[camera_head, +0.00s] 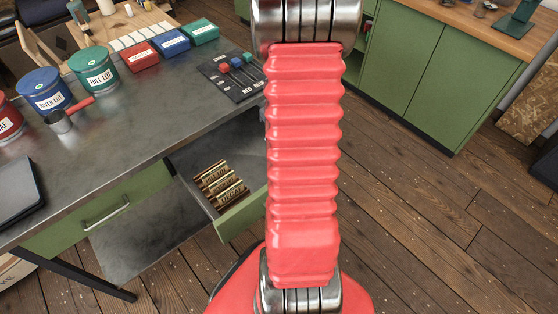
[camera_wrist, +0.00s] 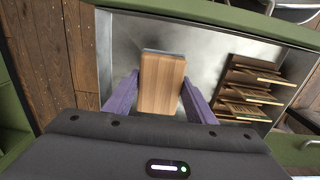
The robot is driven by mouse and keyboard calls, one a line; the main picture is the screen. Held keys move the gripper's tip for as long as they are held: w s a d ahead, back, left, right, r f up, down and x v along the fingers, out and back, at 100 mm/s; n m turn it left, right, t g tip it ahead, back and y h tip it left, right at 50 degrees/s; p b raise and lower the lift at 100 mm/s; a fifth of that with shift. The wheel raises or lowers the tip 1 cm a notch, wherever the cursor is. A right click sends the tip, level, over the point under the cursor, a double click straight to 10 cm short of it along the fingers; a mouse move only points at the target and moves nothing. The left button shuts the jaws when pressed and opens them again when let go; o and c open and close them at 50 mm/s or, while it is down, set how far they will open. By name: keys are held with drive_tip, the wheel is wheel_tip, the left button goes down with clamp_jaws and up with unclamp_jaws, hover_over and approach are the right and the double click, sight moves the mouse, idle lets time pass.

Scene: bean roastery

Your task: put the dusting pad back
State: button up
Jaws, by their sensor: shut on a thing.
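The dusting pad (camera_wrist: 162,84), a wooden block with a thin grey edge at its far end, is between the purple fingers of my gripper (camera_wrist: 158,97) in the wrist view. The gripper is shut on its sides. The pad is over the grey floor of the open drawer (camera_wrist: 208,50), left of the labelled wooden blocks in it. I cannot tell whether the pad touches the drawer floor. In the head view the open drawer (camera_head: 240,212) shows below the counter, partly behind my red arm. The gripper and pad are not visible there.
Several labelled wooden blocks (camera_head: 220,184) lie in the drawer; they also show in the wrist view (camera_wrist: 248,90). Tins, including a blue one (camera_head: 44,91), a scoop (camera_head: 62,120) and small boxes stand on the grey counter (camera_head: 150,115). Green cabinets (camera_head: 452,75) stand at right.

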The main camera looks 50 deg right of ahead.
drive_tip(key=shift+s, duration=0.1)
drive_tip(key=shift+f, duration=0.4)
drive_tip(key=shift+d+f, duration=0.1)
drive_tip(key=shift+f, duration=2.6)
drive_tip(key=shift+f, duration=1.85)
drive_tip(key=shift+f, duration=0.1)
drive_tip(key=o, duration=1.1)
wheel_tip(320, 180, up, 12)
drive_tip(key=shift+r, duration=0.1)
